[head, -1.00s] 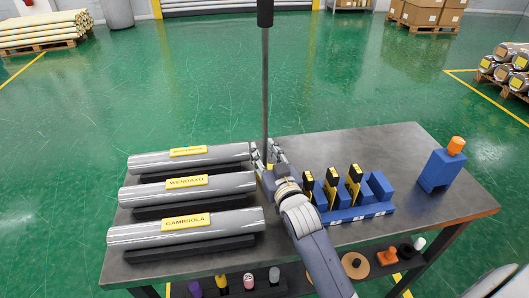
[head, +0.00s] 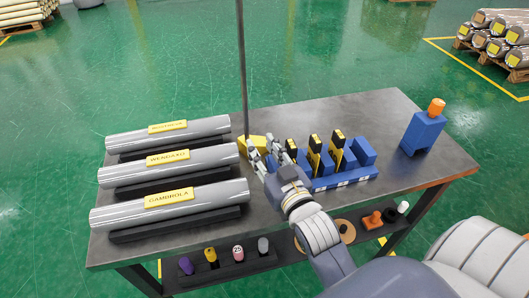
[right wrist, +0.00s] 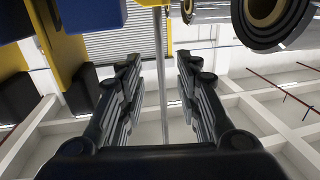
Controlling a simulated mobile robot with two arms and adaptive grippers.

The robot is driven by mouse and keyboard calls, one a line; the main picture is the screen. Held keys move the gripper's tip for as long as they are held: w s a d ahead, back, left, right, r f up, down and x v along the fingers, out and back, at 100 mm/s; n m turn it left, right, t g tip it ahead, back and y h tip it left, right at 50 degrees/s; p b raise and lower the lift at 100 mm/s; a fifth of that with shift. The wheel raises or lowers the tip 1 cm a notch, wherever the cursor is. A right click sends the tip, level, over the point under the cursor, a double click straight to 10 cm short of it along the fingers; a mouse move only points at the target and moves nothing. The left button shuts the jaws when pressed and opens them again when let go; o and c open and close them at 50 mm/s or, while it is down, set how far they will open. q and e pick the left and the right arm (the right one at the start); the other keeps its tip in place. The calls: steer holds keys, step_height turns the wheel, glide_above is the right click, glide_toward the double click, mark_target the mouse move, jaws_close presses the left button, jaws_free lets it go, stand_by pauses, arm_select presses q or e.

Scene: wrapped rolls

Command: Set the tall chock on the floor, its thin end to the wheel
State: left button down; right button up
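The tall chock appears to be the yellow wedge (head: 257,143) with a thin upright grey pole (head: 242,75). It stands on the table between the rolls and the blue rack. My right gripper (head: 266,157) is open just on the near side of it. In the right wrist view the pole (right wrist: 160,75) shows between the two spread fingers, apparently apart from both, with a bit of yellow at the top edge. The pole's top is out of view. No wheel is in view. My left gripper is not in view.
Wrapped rolls, one labelled Gambrola (head: 170,201), lie on black cradles at left. A blue rack (head: 345,183) holds several black-and-yellow tools. A blue block with an orange top (head: 423,133) stands at right. A lower shelf holds small items.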

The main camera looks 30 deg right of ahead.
steer(key=b, duration=0.2)
glide_toward(246, 105)
steer(key=shift+w+d+f+p, duration=0.1)
steer(key=shift+w+p, duration=0.3)
steer(key=shift+w, duration=1.4)
steer(key=shift+w+d+f+p, duration=0.1)
steer(key=shift+w+p, duration=0.35)
steer(key=shift+w, duration=1.4)
steer(key=shift+w+d+f+p, duration=0.15)
steer(key=shift+w+p, duration=0.25)
steer(key=shift+w, duration=1.4)
steer(key=shift+s+r, duration=0.1)
steer(key=shift+c, duration=0.6)
jaws_close()
steer(key=shift+r, duration=0.15)
